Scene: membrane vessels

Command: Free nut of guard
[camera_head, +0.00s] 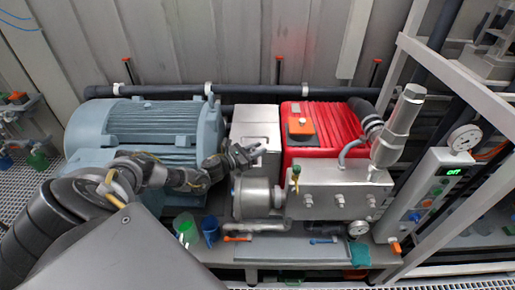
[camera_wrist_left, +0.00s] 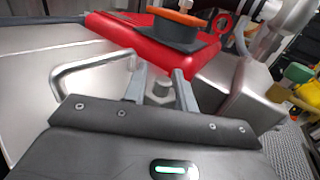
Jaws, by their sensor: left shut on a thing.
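The guard (camera_head: 255,122) is a grey metal box between the blue-grey motor and the red pump. My left gripper (camera_head: 250,154) is over the guard's near part in the head view. In the left wrist view, a grey nut (camera_wrist_left: 161,88) sits between the two fingers of my left gripper (camera_wrist_left: 160,84), which are shut on it. A bent metal handle (camera_wrist_left: 88,68) stands on the guard (camera_wrist_left: 40,85) to the left of the fingers. The nut is too small to make out in the head view. My right gripper is not in view.
The motor (camera_head: 150,130) is left of the guard and the red pump (camera_head: 325,130) is right. A metal block (camera_head: 340,190) with a gauge (camera_head: 358,229) is in front of the pump. A control box (camera_head: 430,190) is at right.

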